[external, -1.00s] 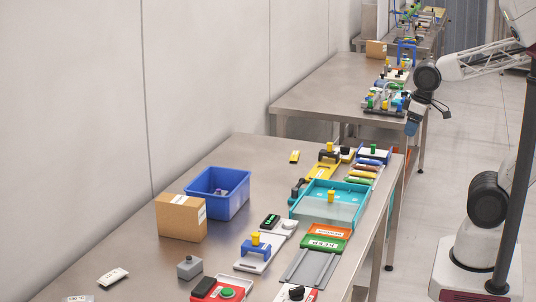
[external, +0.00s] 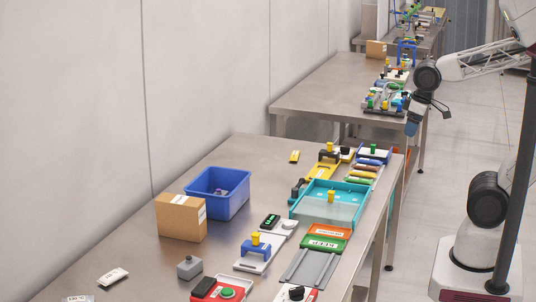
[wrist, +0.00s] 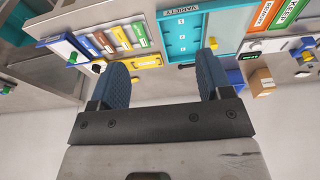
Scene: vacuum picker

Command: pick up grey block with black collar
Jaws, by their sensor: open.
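A small grey block (external: 189,268) with a short knob on top stands upright on the near table, in front of the cardboard box. It is the likeliest match for the task's block, but I cannot make out a black collar on it. My gripper (external: 411,128) hangs high beyond the right edge of the table, far from the block. In the wrist view my gripper (wrist: 163,70) shows two blue fingers spread wide with nothing between them. I cannot pick out the grey block in the wrist view.
A blue bin (external: 207,202) and a cardboard box (external: 180,219) stand near the table's wall side. A teal tray (external: 307,207), a yellow-knobbed blue fixture (external: 256,250) and a green-button red box (external: 221,292) crowd the right side. Bare tabletop surrounds the grey block's left.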

